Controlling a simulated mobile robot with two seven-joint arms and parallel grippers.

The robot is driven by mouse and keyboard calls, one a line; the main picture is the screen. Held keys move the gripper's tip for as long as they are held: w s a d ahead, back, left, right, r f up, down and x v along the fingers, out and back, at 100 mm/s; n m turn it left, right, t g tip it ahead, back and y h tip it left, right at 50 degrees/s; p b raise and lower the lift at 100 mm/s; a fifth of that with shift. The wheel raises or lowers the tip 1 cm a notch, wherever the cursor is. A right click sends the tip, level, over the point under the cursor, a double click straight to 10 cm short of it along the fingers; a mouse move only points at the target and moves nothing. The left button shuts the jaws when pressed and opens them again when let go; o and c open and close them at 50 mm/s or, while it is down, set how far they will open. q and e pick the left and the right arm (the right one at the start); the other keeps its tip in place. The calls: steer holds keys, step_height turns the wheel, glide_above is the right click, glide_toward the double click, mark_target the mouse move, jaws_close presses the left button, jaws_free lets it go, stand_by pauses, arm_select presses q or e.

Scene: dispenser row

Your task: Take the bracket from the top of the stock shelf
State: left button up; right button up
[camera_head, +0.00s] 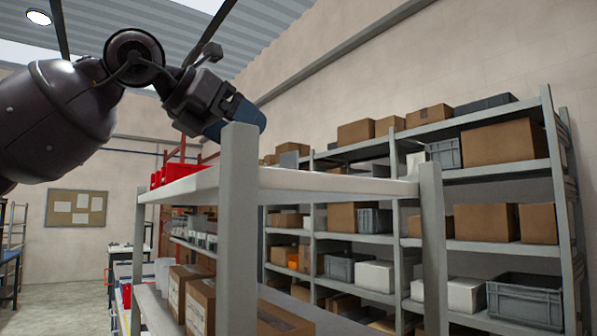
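The near stock shelf (330,181) is a grey metal rack with a pale top board, seen from slightly below its top. My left gripper (232,113) is at the top of this shelf, just behind its near corner post (238,220). A dark blue piece shows at the gripper's end, partly hidden by the post. I cannot tell whether it is the fingers or something held. I cannot make out a bracket for sure. Most of the top surface is hidden by the board's edge. My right gripper is not in view.
Cardboard boxes (200,303) stand on the lower board of the near shelf. Red bins (178,172) sit farther along. A tall rack (556,190) with boxes and grey crates (525,300) stands behind to the right. Open floor (60,300) shows at the lower left.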

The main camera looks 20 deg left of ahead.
mark_target(287, 159)
arm_select(q)
steer(key=shift+w+d, duration=0.1)
steer(key=x, duration=0.4)
steer(key=shift+w+d+f, duration=0.1)
steer(key=shift+w+d, duration=0.05)
steer(key=p+x, duration=0.1)
steer(key=x, duration=0.3)
steer(key=shift+d+p, duration=0.35)
steer(key=shift+d, duration=0.15)
steer(key=shift+w+d+f, duration=0.2)
steer(key=shift+w, duration=0.2)
steer(key=shift+c, duration=0.4)
steer(key=c, duration=0.9)
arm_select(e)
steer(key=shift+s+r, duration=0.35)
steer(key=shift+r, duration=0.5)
